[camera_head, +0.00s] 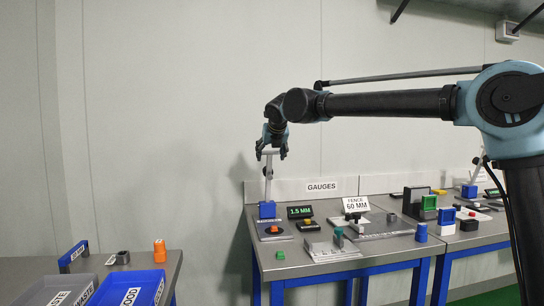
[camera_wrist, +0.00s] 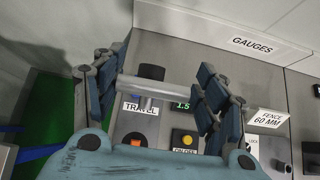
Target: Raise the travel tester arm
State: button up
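The travel tester (camera_head: 267,210) stands at the left end of the gauge table, with a blue block at its foot. Its light grey arm (camera_head: 268,185) points nearly straight up, with a crossbar handle (camera_head: 271,151) on top. My gripper (camera_head: 272,154) points down at this handle. In the wrist view the crossbar (camera_wrist: 155,89) spans the gap between my gripper's (camera_wrist: 158,90) widely spread fingers. The bar's ends reach the fingers, and I cannot tell whether they touch. The tester's "TRAVEL" label (camera_wrist: 140,107) shows below the bar.
A green display (camera_head: 300,211) reading 1.5 MM and a yellow button (camera_head: 307,222) sit right of the tester. A fence gauge (camera_head: 355,205) and coloured blocks stand further right.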

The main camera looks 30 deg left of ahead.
jog(key=shift+s, duration=0.1)
jog(key=shift+s, duration=0.1)
jog(key=shift+s+d+r, duration=0.2)
jog(key=shift+r, duration=0.1)
jog(key=v, duration=1.1)
jog(key=shift+w, duration=0.2)
